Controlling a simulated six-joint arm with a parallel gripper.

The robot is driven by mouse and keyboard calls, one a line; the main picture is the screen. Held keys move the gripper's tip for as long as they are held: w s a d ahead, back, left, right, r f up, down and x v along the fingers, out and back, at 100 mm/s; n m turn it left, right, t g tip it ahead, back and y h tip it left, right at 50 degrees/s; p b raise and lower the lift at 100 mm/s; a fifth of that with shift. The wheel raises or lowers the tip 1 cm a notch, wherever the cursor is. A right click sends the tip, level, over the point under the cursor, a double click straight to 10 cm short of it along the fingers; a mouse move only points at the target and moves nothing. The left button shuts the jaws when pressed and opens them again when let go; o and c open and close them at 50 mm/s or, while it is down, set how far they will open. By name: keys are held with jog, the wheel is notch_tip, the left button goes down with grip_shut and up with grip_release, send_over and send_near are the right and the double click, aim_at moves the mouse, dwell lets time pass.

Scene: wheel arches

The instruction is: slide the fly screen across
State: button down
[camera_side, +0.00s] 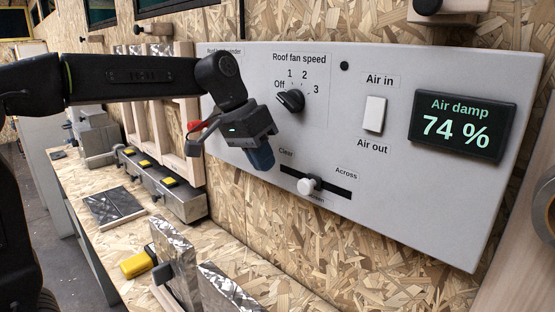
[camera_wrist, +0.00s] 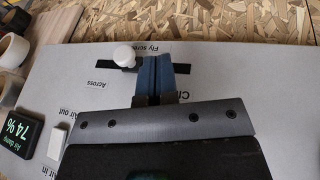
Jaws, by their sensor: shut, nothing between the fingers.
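The fly screen control is a white round knob (camera_side: 308,185) in a black slot (camera_side: 335,190) low on the grey panel. The slot runs from "Clear" at left to "Across" at right, and the knob stands partway along it. In the wrist view the knob (camera_wrist: 124,55) is upper centre, with "Across" to the left. My gripper (camera_side: 264,160) has its blue fingers shut and empty, on the "Clear" side of the knob. In the wrist view the fingers (camera_wrist: 153,70) cover part of the slot right beside the knob; I cannot tell whether they touch it.
Above on the panel (camera_side: 460,210) are a fan speed dial (camera_side: 291,100), a white air rocker switch (camera_side: 374,115) and a display (camera_side: 463,125) reading 74 %. A bench with wooden parts and a yellow-ended item (camera_side: 137,264) lies below left. The panel right of the knob is clear.

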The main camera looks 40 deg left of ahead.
aim_at(314, 184)
jog(key=s+a, duration=0.6)
jog(key=w+d+r+h, duration=0.1)
jog(key=w+r+h, duration=0.1)
jog(key=w+r, duration=0.35)
jog(key=shift+t, duration=0.3)
jog(key=shift+w+d+f, duration=0.55)
jog(key=shift+d+f, duration=0.8)
jog(key=shift+d, duration=0.1)
jog(key=shift+w+d+f, duration=0.55)
jog(key=shift+d+f, duration=0.8)
jog(key=shift+d, duration=0.1)
jog(key=shift+w+d+f, duration=0.55)
jog(key=shift+d+f, duration=0.8)
jog(key=shift+d, duration=0.1)
jog(key=shift+m, duration=0.3)
jog(key=shift+d, duration=3.2)
